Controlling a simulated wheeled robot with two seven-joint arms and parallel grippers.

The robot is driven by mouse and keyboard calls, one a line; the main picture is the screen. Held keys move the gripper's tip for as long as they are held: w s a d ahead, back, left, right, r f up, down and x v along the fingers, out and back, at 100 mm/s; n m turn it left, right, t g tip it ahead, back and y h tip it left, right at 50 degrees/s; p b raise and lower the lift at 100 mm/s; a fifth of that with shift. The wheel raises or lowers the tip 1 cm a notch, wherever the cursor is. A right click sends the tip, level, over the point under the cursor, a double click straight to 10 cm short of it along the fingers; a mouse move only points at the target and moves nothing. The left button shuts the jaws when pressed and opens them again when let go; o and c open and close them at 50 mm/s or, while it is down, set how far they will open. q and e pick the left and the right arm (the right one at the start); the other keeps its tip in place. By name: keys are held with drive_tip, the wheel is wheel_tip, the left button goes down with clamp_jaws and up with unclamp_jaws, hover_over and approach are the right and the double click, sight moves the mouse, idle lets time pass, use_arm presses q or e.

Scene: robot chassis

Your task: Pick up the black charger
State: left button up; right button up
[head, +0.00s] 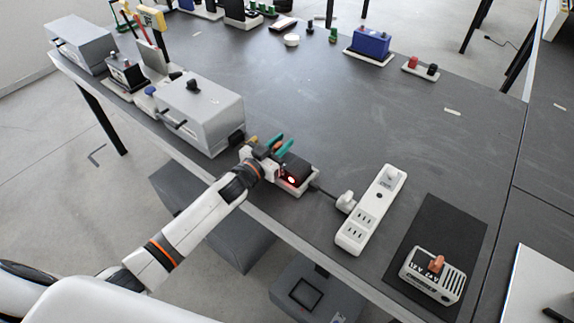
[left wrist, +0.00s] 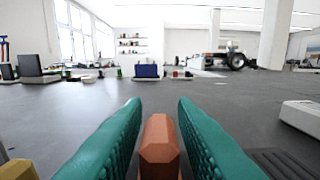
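The black charger (head: 295,166) is a dark box with a glowing red light, on a white base (head: 303,187) at the table's front edge. My left gripper (head: 275,147) is at its upper left side, with teal fingers pointing away from me. A black ridged surface (left wrist: 285,161) shows at lower right. The charger appears to sit on its base; the contact underneath is hidden. My right gripper is not in view.
A white power strip (head: 368,213) lies to the right, joined by a cable. A similar device with an orange handle (head: 433,273) sits on a black mat (head: 441,226). A grey box (head: 205,110) stands close to the left. The table's middle is clear.

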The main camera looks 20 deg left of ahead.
use_arm(q)
clamp_jaws()
idle(1.2)
